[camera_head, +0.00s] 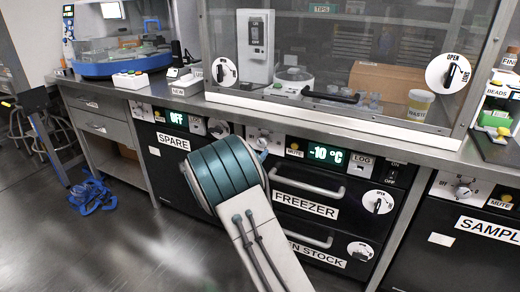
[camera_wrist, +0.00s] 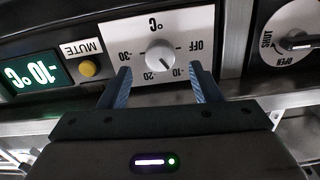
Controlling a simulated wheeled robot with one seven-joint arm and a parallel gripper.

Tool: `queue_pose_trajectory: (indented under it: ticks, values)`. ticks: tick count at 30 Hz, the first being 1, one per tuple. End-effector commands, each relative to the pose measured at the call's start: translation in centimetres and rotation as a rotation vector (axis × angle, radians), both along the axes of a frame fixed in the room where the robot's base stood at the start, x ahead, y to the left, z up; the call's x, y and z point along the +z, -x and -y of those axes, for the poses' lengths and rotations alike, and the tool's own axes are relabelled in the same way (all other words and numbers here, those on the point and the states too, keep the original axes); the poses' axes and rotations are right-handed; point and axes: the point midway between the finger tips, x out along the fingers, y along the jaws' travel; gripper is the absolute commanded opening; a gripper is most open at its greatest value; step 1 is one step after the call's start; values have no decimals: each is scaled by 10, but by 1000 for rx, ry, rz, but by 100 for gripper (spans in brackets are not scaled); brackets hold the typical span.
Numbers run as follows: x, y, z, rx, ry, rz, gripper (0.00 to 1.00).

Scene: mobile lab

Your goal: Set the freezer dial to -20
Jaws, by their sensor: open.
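The freezer dial (camera_wrist: 160,55) is a round pale knob on a white plate marked OFF, -10, -20 and -30, seen upside down in the wrist view. Its dark pointer mark is at the -10 side. In the head view the dial (camera_head: 262,136) sits left of the green display (camera_head: 326,154), which reads -10 °C, above the FREEZER drawer (camera_head: 306,204). My gripper (camera_wrist: 162,85) is open, its two blue fingers spread on either side of the dial and apart from the knob. In the head view my arm mostly hides the gripper.
A yellow MUTE button (camera_wrist: 87,68) is beside the dial plate. The SPARE unit (camera_head: 174,142) stands to the left and the SAMPLE unit (camera_head: 485,228) to the right. The counter edge (camera_head: 320,121) overhangs above. Open floor (camera_head: 120,245) lies at the left front.

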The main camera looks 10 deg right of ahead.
Motion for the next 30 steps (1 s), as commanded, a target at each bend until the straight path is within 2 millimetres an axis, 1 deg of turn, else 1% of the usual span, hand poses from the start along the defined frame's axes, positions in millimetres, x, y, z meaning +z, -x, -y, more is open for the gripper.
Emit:
queue_pose_trajectory:
  ticks: [1,3,9,13,20,21,23,24,25,26,30]
  values:
    - [-3,-9,7,-3,0,2,57]
    - [-3,-19,14,-2,-1,2,57]
    - [-2,-38,28,-1,-1,-1,57]
    - [-1,-42,31,0,-1,1,57]
    - [0,-43,31,0,-1,-1,57]
    - [0,-43,31,0,-1,-1,55]
    - [0,-43,31,0,-1,-1,38]
    - [0,-43,31,0,-1,-1,27]
    - [0,-43,31,0,-1,0,18]
    - [0,-43,31,0,-1,0,13]
    - [0,-43,31,0,-2,0,13]
